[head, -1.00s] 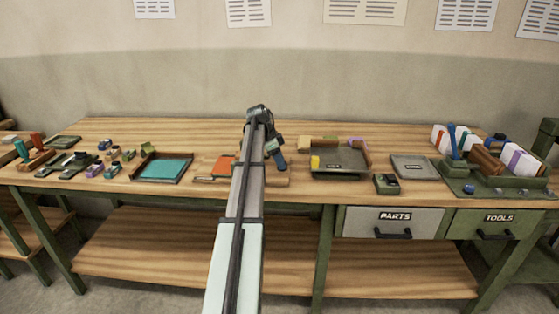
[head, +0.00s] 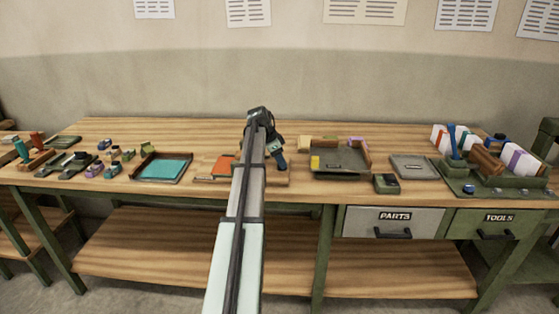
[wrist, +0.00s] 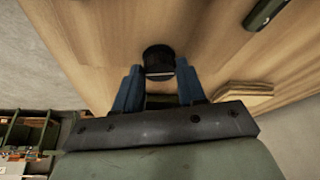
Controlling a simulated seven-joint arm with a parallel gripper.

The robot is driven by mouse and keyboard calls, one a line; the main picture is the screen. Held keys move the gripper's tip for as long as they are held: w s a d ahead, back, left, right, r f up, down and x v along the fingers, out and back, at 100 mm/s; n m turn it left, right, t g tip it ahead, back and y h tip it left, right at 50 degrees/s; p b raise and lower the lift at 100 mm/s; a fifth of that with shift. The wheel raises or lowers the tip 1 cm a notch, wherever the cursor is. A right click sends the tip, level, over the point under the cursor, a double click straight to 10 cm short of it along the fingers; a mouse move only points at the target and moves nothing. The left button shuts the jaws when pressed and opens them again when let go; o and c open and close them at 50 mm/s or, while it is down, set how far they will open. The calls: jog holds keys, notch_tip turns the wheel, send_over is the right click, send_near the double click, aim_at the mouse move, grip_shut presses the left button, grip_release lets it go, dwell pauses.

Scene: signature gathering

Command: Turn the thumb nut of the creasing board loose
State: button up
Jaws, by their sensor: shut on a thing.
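The thumb nut (wrist: 157,55) is a dark, round knob between the tips of my gripper's two blue fingers in the wrist view. My gripper (wrist: 158,74) is shut on it from both sides. The nut's lower part is hidden by the fingers and shadow. In the head view my gripper (head: 280,161) is low over the middle of the bench, and the nut cannot be made out there. A pale wooden board (head: 277,180), seemingly the creasing board, shows beneath it, with an orange sheet (head: 222,166) on the left. My arm hides much of the board.
A teal-lined tray (head: 145,178) stands left of my arm. A dark green tray (head: 350,172) with wooden and yellow pieces stands close to the right, with a small dark box (head: 386,183) beyond. Several small stamps lie farther left. The bench behind my gripper is clear.

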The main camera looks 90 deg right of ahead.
jog(key=n, duration=0.2)
jog(key=n+h, duration=0.1)
jog(key=shift+s+a+n+t, duration=0.1)
jog(key=shift+a+n+t, duration=0.2)
jog(key=shift+t, duration=0.1)
jog(key=n+t+h, duration=0.1)
jog(key=n, duration=0.2)
jog(key=shift+s+n, duration=0.1)
jog(key=shift+n, duration=0.2)
jog(key=n+t, duration=0.1)
jog(key=n, duration=0.3)
jog(key=shift+s+t+h, duration=0.2)
jog(key=shift+t+h, duration=0.2)
jog(key=shift+s+n+t, duration=0.15)
jog(key=shift+n+t, duration=0.55)
jog(key=shift+n, duration=1.3)
jog(key=o, duration=1.1)
jog(key=shift+c, duration=0.2)
